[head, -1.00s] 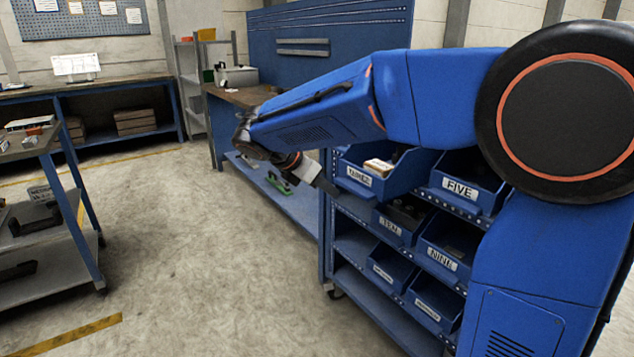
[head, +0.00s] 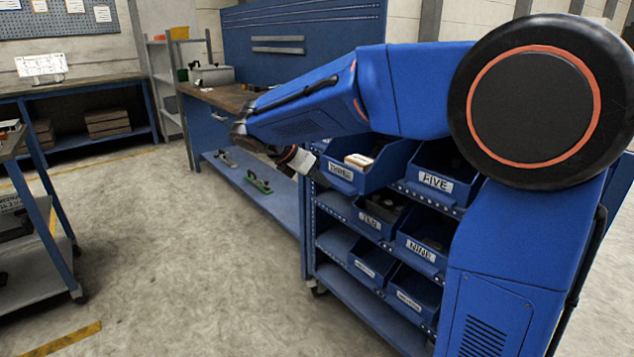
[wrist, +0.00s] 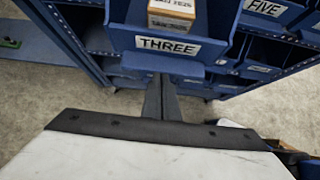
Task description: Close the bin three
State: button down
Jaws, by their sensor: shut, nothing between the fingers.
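Bin three is a blue bin (head: 370,174) at the upper left of the rack in the head view, with a box (head: 358,160) in it. It juts out of the rack further than bin five (head: 433,184). Its "THREE" label (wrist: 168,46) is upright in the wrist view. My gripper (head: 303,163) is beside the bin's front in the head view. In the wrist view the gripper fingers (wrist: 160,82) are shut and empty, just below the label. I cannot tell whether they touch the bin.
Bins ten (head: 379,219) and nine (head: 420,252) sit on the shelf below. The blue rack (head: 306,240) stands beside a long blue workbench (head: 270,190). The concrete floor (head: 165,250) to the left is open, with a cart (head: 45,220) at the far left.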

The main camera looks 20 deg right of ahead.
jog(key=w+d, duration=0.1)
jog(key=d, duration=0.3)
jog(key=w+d, duration=0.2)
jog(key=d, duration=0.3)
jog(key=w+d, duration=0.2)
jog(key=d, duration=0.3)
jog(key=shift+w+d, duration=0.1)
jog(key=shift+d, duration=0.1)
